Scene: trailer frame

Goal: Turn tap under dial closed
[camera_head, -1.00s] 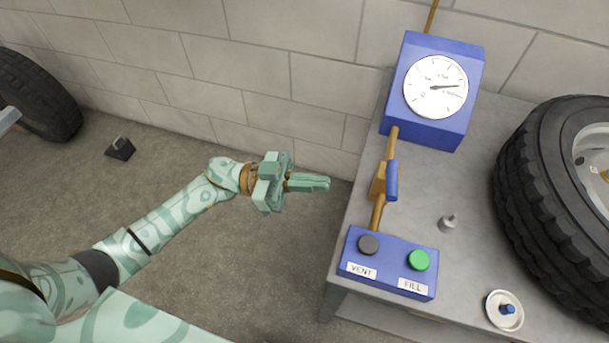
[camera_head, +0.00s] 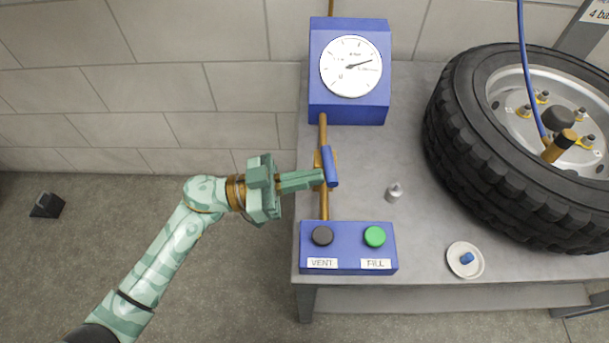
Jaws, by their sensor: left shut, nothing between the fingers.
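A blue box with a white round dial (camera_head: 351,67) stands at the back of the grey bench. A brass pipe (camera_head: 324,206) runs from it down to the blue button box. On the pipe sits the tap, with a blue lever handle (camera_head: 331,167) lying nearly along the pipe, slightly tilted. My left gripper (camera_head: 318,178) is shut and empty. Its fingertips are at the left side of the tap, just beside the blue handle; I cannot tell whether they touch it. The fingertips partly cover the brass tap body. My right gripper does not show.
The blue button box (camera_head: 348,262) has a black VENT button (camera_head: 322,236) and a green FILL button (camera_head: 375,237). A small grey metal piece (camera_head: 394,193) and a white dish (camera_head: 466,261) are on the bench. A big tyre (camera_head: 470,150) fills the right side.

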